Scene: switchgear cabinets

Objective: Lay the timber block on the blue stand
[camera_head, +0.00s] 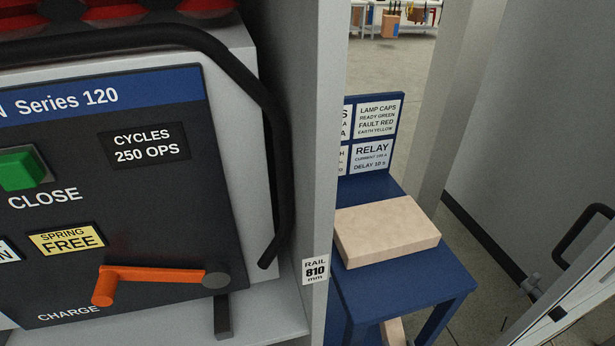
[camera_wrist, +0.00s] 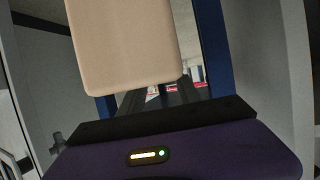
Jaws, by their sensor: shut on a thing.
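The blue stand (camera_head: 400,288) is right of the cabinet in the head view, with a pale, flat block (camera_head: 387,230) lying on its top. In the wrist view a large beige timber block (camera_wrist: 125,45) fills the upper middle, just beyond my gripper (camera_wrist: 155,97). My gripper's dark fingers are shut on it, and their tips are partly hidden behind it. Blue uprights (camera_wrist: 212,45) show behind it. My gripper is not visible in the head view. A small pale wooden piece (camera_head: 393,332) shows under the stand's front edge; I cannot tell whether it is the held block.
The stand's back panel carries printed labels (camera_head: 372,155). The grey cabinet edge (camera_head: 318,180) stands close on its left, beside an orange charge handle (camera_head: 160,275). A door with a black handle (camera_head: 580,235) is at the right. Bare floor (camera_head: 480,250) lies between stand and wall.

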